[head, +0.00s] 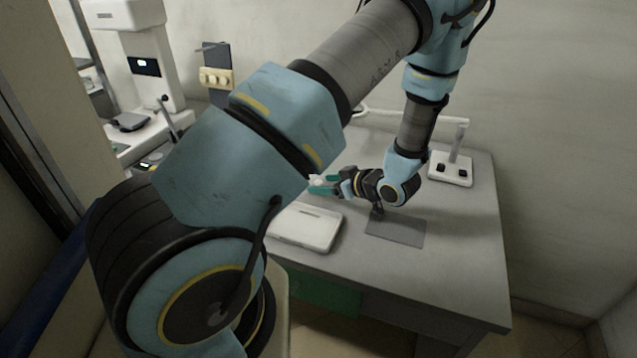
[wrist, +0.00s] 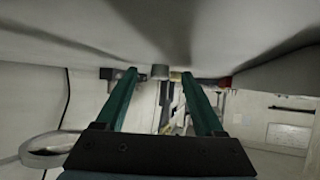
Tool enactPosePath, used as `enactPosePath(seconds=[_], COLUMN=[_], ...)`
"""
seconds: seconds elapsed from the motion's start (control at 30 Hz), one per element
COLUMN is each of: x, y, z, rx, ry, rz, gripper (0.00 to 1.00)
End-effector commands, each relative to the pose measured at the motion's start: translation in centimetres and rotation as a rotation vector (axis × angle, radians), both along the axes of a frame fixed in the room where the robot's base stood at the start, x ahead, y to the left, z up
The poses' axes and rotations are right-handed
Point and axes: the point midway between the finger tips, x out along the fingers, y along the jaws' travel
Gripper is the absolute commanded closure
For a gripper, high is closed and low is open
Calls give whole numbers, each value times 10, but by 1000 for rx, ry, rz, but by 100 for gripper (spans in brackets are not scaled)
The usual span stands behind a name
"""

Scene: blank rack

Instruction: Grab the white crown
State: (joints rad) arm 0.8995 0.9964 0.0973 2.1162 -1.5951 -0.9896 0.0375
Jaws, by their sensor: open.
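My gripper (head: 318,185) has green fingers and reaches left over the grey table, partly cut off by my own upper arm in the head view. In the wrist view its two fingers (wrist: 165,78) stand wide apart, with nothing held between them. A small whitish piece (head: 316,180) shows at the fingertips in the head view. It is too small to tell whether it is the white crown or whether it touches a finger. I cannot clearly make out the crown.
A white flat tray-like box (head: 306,228) and a dark grey mat (head: 396,231) lie on the table (head: 450,260). A white stand with black knobs (head: 451,170) is at the back right. A rack with cream blanks (head: 216,78) and a white machine (head: 135,65) are at the back left.

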Motion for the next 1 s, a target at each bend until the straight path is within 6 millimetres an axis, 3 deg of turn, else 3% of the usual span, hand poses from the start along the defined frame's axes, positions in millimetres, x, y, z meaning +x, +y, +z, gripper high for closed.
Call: enactPosePath(seconds=[0.07,0.63,1.0], x=[0,0,0], y=[0,0,0], z=[0,0,0], rx=[0,0,0], ry=[0,0,0], rz=[0,0,0], gripper=[34,98,100])
